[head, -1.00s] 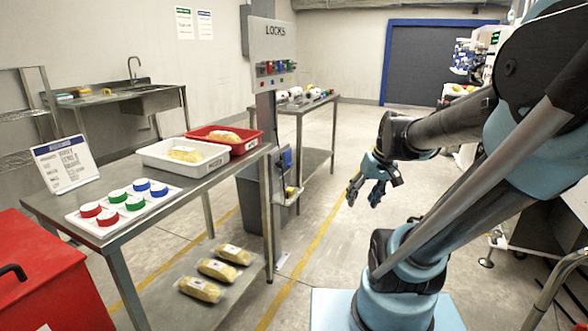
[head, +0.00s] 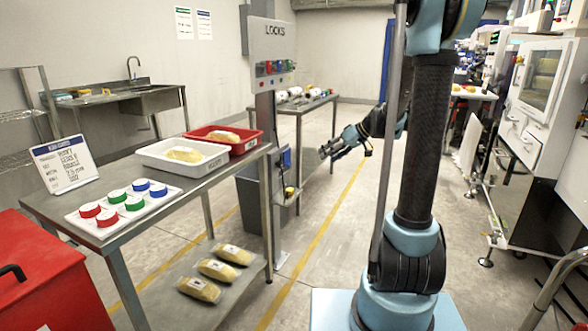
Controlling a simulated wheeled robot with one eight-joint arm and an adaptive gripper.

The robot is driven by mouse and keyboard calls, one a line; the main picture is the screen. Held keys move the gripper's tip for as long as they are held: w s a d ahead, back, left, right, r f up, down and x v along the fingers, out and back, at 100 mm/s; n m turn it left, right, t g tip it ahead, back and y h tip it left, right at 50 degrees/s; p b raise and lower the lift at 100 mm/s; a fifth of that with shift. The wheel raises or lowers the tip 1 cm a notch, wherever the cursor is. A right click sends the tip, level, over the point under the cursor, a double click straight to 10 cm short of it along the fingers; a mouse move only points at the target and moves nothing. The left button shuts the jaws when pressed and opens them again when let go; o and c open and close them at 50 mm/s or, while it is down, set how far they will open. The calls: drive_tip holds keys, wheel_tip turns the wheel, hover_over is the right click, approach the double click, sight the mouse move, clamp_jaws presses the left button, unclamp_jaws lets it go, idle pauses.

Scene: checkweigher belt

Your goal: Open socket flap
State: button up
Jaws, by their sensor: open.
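A small blue box (head: 286,158) is mounted on the side of the grey post, below the LOCKS board; it may be the socket. It is too small to tell whether it has a flap or whether one is open. My gripper (head: 331,150) is open and appears empty. Its fingers point left toward the post, a little right of the blue box in the picture. No contact shows, and the depth gap cannot be told.
The LOCKS board (head: 272,55) tops the post. A small ledge with a yellow item (head: 290,192) sticks out lower down. A steel table (head: 220,174) with trays stands left.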

drive_tip(key=w+a+f+n+y, duration=0.1)
drive_tip(key=w+f+n+y, duration=0.15)
drive_tip(key=w, duration=0.65)
drive_tip(key=n+t+y, duration=0.3)
drive_tip(key=n+y, duration=0.1)
drive_tip(key=y, duration=0.2)
approach(291, 164)
drive_tip(key=shift+h, duration=0.25)
drive_tip(key=x, duration=0.8)
drive_tip(key=shift+a+r, duration=0.15)
drive_tip(key=shift+s, duration=0.1)
clamp_jaws()
